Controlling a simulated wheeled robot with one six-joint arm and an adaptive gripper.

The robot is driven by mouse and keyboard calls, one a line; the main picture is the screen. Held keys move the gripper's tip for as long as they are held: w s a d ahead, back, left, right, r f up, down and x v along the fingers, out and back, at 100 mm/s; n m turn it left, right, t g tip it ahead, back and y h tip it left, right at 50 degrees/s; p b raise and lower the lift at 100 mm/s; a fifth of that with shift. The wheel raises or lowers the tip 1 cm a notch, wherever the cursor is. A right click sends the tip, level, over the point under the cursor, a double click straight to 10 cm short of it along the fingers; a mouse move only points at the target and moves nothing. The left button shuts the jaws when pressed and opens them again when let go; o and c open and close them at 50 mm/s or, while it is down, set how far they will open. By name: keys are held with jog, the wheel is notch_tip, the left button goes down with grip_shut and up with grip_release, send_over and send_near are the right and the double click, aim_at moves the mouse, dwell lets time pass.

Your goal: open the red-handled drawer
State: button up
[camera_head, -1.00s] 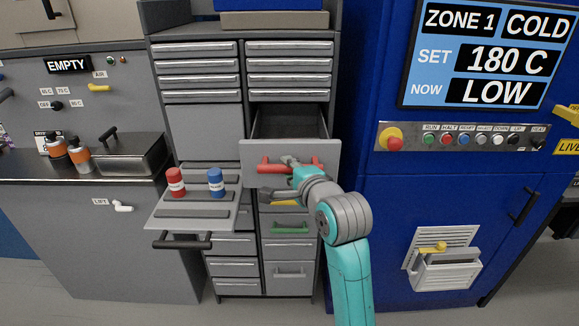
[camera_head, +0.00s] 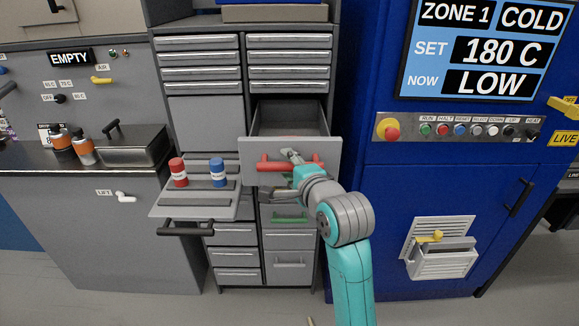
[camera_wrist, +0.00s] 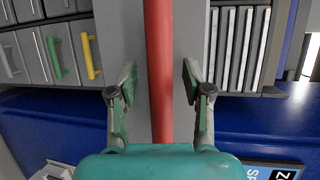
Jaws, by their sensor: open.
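The red-handled drawer (camera_head: 326,152) stands pulled out of the cabinet in the head view, its grey inside showing from above. Its red handle (camera_head: 266,164) runs across the front, partly hidden by my gripper (camera_head: 287,176). In the wrist view the red handle (camera_wrist: 160,45) runs up the middle of the picture, with the grey drawer front behind it. My gripper (camera_wrist: 159,82) has one finger on each side of the handle, with a gap on both sides. It is open and holds nothing.
A pulled-out shelf (camera_head: 165,208) with a red bottle (camera_head: 178,172) and a blue bottle (camera_head: 217,172) stands left of the drawer. A green-handled drawer (camera_head: 290,219) is below. The blue machine (camera_head: 385,230) rises close on the right.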

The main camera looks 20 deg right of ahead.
jog(key=s+r, duration=0.1)
jog(key=s, duration=0.6)
jog(key=shift+s+d+r, duration=0.2)
jog(key=shift+d, duration=0.15)
jog(key=s+f+n+h, duration=0.1)
jog(key=s+f+n, duration=0.3)
jog(key=s+f, duration=0.55)
jog(key=s+f+n, duration=0.3)
jog(key=s+f, duration=0.4)
jog(key=f, duration=0.6)
jog(key=s+f+n, duration=0.2)
jog(key=s+n, duration=0.3)
jog(key=s, duration=0.9)
jog(key=s+f+n+g, duration=0.1)
jog(key=s+n, duration=0.4)
jog(key=s, duration=0.9)
jog(key=shift+a+f+n, duration=0.25)
jog(key=shift+f+n, duration=0.15)
jog(key=shift+f, duration=0.2)
